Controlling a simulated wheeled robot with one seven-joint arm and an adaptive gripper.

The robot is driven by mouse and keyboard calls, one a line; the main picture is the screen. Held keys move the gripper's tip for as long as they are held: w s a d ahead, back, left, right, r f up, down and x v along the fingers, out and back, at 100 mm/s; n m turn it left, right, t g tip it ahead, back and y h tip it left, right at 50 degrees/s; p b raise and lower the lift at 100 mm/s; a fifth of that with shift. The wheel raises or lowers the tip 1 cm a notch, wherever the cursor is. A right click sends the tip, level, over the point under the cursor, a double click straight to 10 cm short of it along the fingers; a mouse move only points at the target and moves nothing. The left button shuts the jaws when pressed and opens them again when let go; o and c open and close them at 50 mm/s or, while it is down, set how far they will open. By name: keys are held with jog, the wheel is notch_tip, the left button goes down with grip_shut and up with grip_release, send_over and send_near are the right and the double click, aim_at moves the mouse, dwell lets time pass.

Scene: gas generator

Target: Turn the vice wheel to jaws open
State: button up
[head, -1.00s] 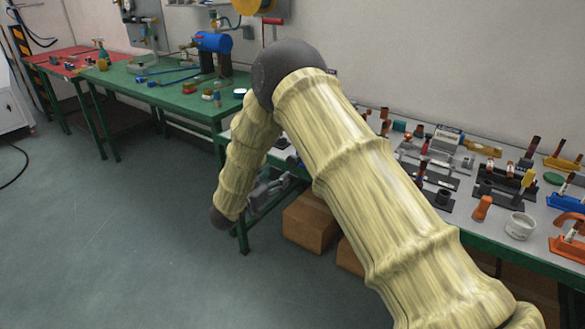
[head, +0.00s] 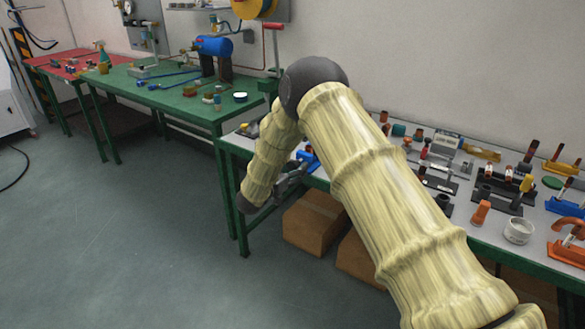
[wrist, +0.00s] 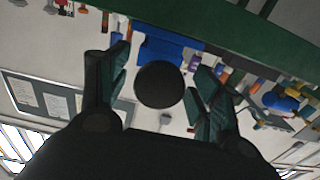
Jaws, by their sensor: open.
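A blue vice (head: 307,157) shows in the head view at the left end of the near workbench, partly hidden behind my arm and gripper. In the wrist view, blue parts (wrist: 165,45) that look like the same vice are just beyond my fingers. A dark round disc (wrist: 160,85), probably the vice wheel, appears between the fingertips with a gap on each side. I cannot tell how far it is in depth. My gripper (head: 292,178) is open and empty at the bench's front edge; its two fingers also show in the wrist view (wrist: 160,90).
The near workbench (head: 535,237) carries several tools and fixtures to the right. A green table (head: 165,95) stands at the left with a blue tank (head: 213,45). Brown boxes (head: 312,222) lie under the near bench. The floor (head: 130,230) at left is clear.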

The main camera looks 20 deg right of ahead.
jog(key=c, duration=1)
jog(key=shift+c, duration=0.2)
